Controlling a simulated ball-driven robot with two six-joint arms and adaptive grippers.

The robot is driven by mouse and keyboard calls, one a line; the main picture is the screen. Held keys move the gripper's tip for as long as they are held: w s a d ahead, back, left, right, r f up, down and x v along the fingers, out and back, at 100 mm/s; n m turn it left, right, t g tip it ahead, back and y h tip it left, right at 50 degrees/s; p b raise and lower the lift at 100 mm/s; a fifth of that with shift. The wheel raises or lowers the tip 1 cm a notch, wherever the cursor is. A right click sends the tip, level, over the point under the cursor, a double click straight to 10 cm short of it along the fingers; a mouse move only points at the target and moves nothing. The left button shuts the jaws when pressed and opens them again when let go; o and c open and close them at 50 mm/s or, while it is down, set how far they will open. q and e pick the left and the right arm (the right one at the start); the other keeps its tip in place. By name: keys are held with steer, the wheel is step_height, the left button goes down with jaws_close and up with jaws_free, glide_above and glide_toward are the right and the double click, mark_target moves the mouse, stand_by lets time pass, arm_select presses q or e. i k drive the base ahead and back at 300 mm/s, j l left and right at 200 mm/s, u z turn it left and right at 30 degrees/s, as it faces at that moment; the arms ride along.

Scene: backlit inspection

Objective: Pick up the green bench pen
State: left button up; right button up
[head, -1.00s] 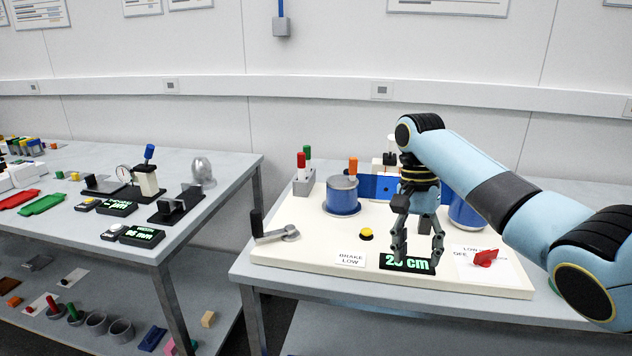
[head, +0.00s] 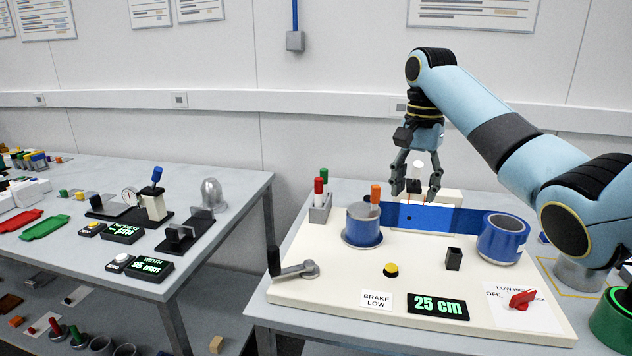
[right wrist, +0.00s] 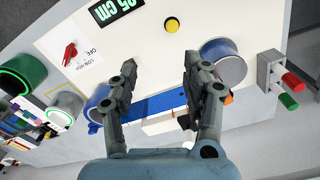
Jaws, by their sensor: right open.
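The green bench pen (head: 323,174) stands behind a red pen (head: 318,187) in a small grey holder (head: 320,210) at the back left of the white board. In the right wrist view the green pen (right wrist: 288,101) points out of the holder (right wrist: 270,72) at the right edge. My right gripper (head: 415,191) is open and empty, pointing down over the back of the board, to the right of the holder and apart from it. It also shows open in the right wrist view (right wrist: 160,62). My left gripper is not in view.
A blue-banded drum (head: 362,228) and an orange-topped piece (head: 375,194) stand between the holder and my right gripper. A blue roll (head: 502,238) is at the right. A crank handle (head: 292,267), a yellow button (head: 391,270) and a red switch (head: 522,298) are nearer the front.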

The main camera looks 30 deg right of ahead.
mark_target(324, 172)
steer(key=i, duration=1.25)
